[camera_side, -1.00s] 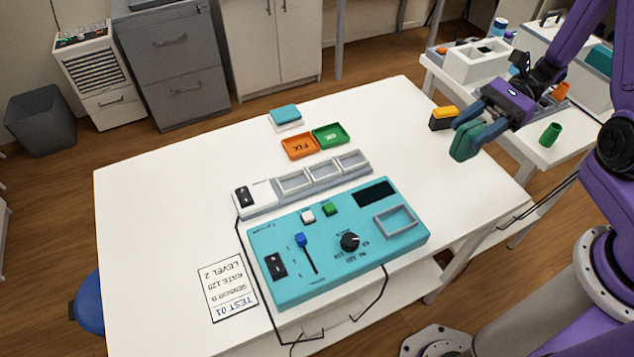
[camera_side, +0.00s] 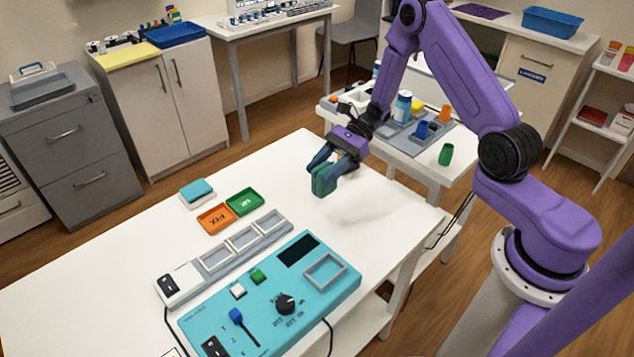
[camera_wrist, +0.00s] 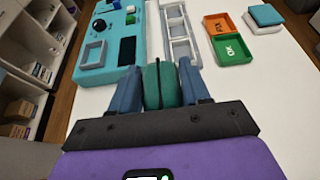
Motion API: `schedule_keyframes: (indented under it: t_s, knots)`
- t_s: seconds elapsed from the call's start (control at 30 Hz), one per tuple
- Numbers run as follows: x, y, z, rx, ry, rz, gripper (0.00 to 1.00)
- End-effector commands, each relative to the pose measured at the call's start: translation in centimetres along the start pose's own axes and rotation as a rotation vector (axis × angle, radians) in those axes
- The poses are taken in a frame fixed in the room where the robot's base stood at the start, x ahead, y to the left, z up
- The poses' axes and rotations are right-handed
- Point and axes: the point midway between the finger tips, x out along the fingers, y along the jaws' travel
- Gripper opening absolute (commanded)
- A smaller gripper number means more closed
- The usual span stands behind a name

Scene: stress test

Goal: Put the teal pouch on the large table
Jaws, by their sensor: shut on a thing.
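The teal pouch (camera_side: 323,179) is a small dark green-teal block held between the blue fingers of my gripper (camera_side: 333,172). It also shows in the wrist view (camera_wrist: 161,84), pinched between both fingers (camera_wrist: 160,90). In the side view it hangs over the far right part of the large white table (camera_side: 120,259). A soft shadow lies on the table to its right and below. The exact gap between pouch and table is hard to tell.
On the large table lie a teal control panel (camera_side: 258,322), a grey frame strip (camera_side: 224,258), an orange tray (camera_side: 216,218), a green tray (camera_side: 244,201) and a teal-topped block (camera_side: 197,189). A side table (camera_side: 437,169) with cups stands behind my gripper. White tabletop around the pouch is clear.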

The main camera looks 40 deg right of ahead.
Motion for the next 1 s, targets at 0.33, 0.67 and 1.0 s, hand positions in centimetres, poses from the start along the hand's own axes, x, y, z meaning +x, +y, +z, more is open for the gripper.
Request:
schedule_keyframes:
  t_s: [0.33,0.67,1.0]
  knots:
    - [1.2,-2.0,-2.2,0.001,-0.001,0.001,0.15]
    - [2.4,-2.1,-5.1,0.000,-0.001,0.000,0.15]
    - [2.5,-2.1,-5.2,0.000,0.000,0.000,0.15]
